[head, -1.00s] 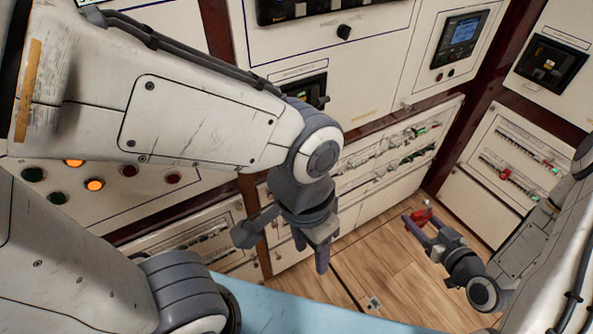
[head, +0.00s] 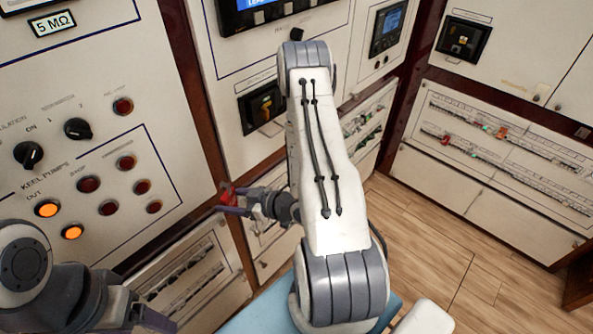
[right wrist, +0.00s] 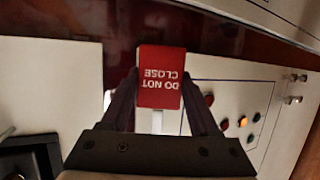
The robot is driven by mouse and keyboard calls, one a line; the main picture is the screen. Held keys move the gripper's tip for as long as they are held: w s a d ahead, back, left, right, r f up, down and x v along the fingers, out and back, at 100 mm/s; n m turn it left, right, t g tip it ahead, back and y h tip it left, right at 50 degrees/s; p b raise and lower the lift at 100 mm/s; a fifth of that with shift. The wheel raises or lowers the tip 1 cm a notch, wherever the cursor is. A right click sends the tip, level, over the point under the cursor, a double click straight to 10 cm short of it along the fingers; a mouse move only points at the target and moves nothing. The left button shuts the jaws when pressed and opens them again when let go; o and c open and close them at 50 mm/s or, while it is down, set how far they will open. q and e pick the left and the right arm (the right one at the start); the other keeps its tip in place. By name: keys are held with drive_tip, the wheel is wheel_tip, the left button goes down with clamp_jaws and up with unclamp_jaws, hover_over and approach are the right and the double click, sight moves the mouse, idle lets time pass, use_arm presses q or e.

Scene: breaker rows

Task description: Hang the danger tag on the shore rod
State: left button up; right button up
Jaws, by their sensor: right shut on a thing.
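The danger tag is a red block lettered "DO NOT CLOSE", upside down in the right wrist view (right wrist: 160,66). My right gripper (right wrist: 160,92) is shut on it, a finger at each side. In the head view the red tag (head: 227,192) is at the tips of my right gripper (head: 232,202), in front of the cabinet wall. In the right wrist view, short metal pegs (right wrist: 295,77) stick out from a panel at the right, apart from the tag. I cannot tell whether one is the shore rod. My left gripper (head: 152,319) is partly visible at the lower left; its jaw state is unclear.
A panel with knobs and round lamps (head: 88,184) fills the left. Breaker rows (head: 500,137) are on the cabinet at the right. A dark switch (head: 264,107) is mounted just above my right gripper. The wooden floor (head: 440,245) is clear at the right.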

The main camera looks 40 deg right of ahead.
drive_tip(key=s+d+r+m+h+p, duration=0.15)
drive_tip(key=s+d, duration=0.25)
drive_tip(key=d, duration=0.4)
drive_tip(key=s+d+r+m+t+h+p, duration=0.1)
drive_tip(key=s+d+h, duration=0.15)
drive_tip(key=d, duration=0.45)
drive_tip(key=s+d+r+m+h+p, duration=0.1)
drive_tip(key=s+d+m, duration=0.1)
drive_tip(key=s+d, duration=0.45)
approach(268, 143)
drive_tip(key=shift+n, duration=0.25)
drive_tip(key=shift+r+b+x, duration=0.15)
drive_tip(key=shift+r+x, duration=0.05)
drive_tip(key=shift+x, duration=0.9)
drive_tip(key=shift+r+b+x, duration=0.15)
drive_tip(key=shift+r+x, duration=0.05)
drive_tip(key=shift+x, duration=0.9)
drive_tip(key=shift+f+b, duration=0.55)
drive_tip(key=shift+f, duration=0.05)
drive_tip(key=o, duration=1.4)
drive_tip(key=shift+o, duration=0.2)
